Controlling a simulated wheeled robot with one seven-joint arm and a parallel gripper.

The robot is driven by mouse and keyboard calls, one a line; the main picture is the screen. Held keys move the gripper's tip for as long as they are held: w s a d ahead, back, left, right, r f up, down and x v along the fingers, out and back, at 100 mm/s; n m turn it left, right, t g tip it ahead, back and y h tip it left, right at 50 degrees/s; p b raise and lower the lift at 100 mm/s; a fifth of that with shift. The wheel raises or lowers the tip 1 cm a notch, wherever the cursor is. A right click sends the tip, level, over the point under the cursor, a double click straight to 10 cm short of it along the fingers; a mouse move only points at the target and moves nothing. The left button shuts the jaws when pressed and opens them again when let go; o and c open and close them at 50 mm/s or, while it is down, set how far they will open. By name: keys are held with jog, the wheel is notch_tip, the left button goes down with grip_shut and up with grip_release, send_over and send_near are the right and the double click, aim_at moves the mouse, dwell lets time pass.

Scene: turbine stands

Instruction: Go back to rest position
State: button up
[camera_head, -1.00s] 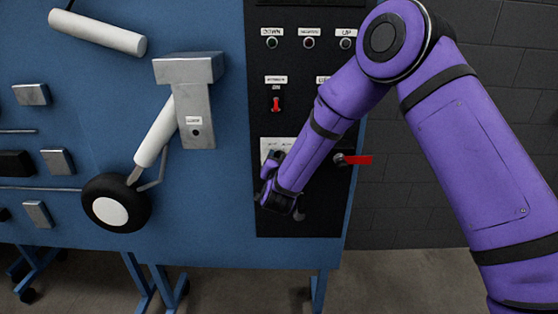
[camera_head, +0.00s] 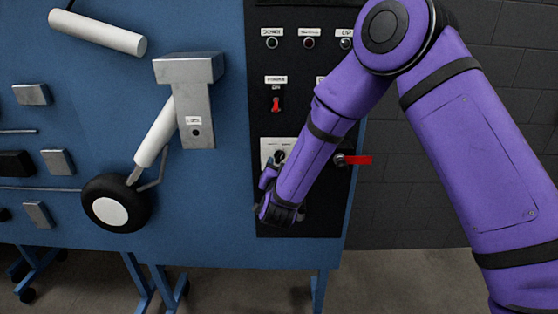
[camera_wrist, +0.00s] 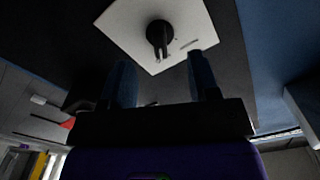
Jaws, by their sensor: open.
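My purple arm reaches in from the right in the head view. My gripper (camera_head: 270,203) is in front of the lower part of the black control panel (camera_head: 262,100), just below a pale plate with a dark knob (camera_head: 279,156). In the wrist view my gripper (camera_wrist: 160,80) is open and its two fingers are apart with nothing between them. The dark knob (camera_wrist: 159,34) on the pale plate (camera_wrist: 125,22) stands beyond the fingertips, apart from them.
A red-handled switch (camera_head: 355,160) sticks out at the panel's right, close to my forearm. A small red toggle (camera_head: 276,104) is higher up. The blue stand (camera_head: 215,215) carries a landing-gear leg with a wheel (camera_head: 116,203). The floor below is open.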

jog(key=shift+r, duration=0.1)
jog(key=s+d+r+n+g+y, duration=0.2)
jog(key=s+d+r+g, duration=0.15)
jog(key=d+r, duration=0.5)
jog(key=s+d+r+n+g+y, duration=0.15)
jog(key=s+d+r, duration=0.3)
jog(key=r, duration=0.65)
jog(key=s+d+r+g+h, duration=0.1)
jog(key=s+d+g, duration=0.1)
jog(key=s+d, duration=0.4)
jog(key=s+d+r+n+g+h, duration=0.1)
jog(key=s+d+g, duration=0.2)
jog(key=s, duration=1.1)
jog(key=s+d+r+g+h, duration=0.1)
jog(key=s+d+g, duration=0.1)
jog(key=s+d, duration=0.7)
jog(key=shift+s+d+g, duration=0.3)
jog(key=shift+s+g, duration=0.1)
jog(key=shift+s, duration=0.45)
